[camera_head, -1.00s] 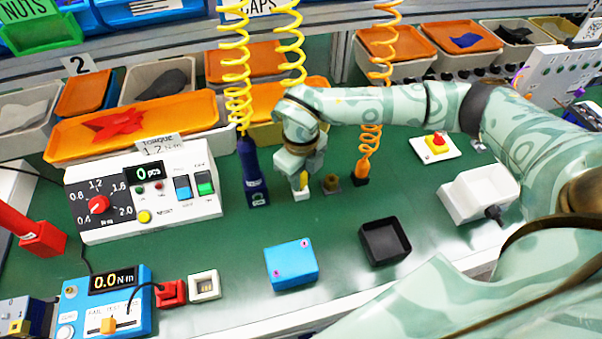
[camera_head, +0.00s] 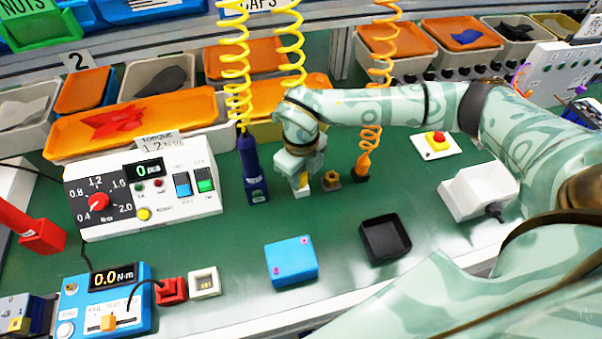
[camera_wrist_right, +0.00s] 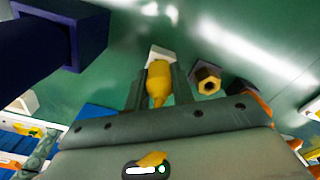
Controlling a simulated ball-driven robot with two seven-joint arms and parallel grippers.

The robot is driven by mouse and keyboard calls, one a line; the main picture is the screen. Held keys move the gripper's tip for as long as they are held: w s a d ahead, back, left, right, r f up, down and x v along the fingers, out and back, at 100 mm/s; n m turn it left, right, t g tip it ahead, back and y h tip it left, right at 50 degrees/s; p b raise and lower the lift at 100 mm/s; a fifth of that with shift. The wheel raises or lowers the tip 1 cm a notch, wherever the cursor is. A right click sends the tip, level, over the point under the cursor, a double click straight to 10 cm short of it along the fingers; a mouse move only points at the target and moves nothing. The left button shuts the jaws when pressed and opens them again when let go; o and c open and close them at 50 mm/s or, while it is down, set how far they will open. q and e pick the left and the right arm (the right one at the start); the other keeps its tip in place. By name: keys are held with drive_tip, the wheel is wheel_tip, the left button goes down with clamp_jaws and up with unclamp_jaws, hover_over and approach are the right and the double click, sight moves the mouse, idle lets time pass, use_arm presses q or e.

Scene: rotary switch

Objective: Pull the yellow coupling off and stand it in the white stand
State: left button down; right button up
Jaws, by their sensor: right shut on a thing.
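My right gripper (camera_head: 303,188) points down beside the dark blue screwdriver and is shut on the yellow coupling (camera_wrist_right: 158,83). In the wrist view the coupling sits between the two fingers. The white stand (camera_wrist_right: 161,53) shows just beyond its tip, and its edge also shows under the gripper in the head view (camera_head: 301,193). I cannot tell whether the coupling touches the stand or is inside it. The fingers hide part of both. My left gripper is not in view.
A brass hexagonal piece on a dark base (camera_wrist_right: 206,79) stands close to the right of the gripper. The dark blue screwdriver (camera_head: 252,172) hangs close to its left. A blue box (camera_head: 291,262) and a black tray (camera_head: 386,239) lie nearer the front.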

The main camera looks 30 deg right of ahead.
drive_tip(key=shift+f, duration=0.25)
drive_tip(key=o, duration=1.1)
drive_tip(key=shift+r, duration=0.15)
use_arm(q)
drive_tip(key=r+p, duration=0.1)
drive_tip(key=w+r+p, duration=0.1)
drive_tip(key=p, duration=0.1)
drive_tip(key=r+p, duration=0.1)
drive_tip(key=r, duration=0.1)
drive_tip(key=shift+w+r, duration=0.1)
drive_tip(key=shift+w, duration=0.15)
use_arm(e)
wheel_tip(320, 180, up, 16)
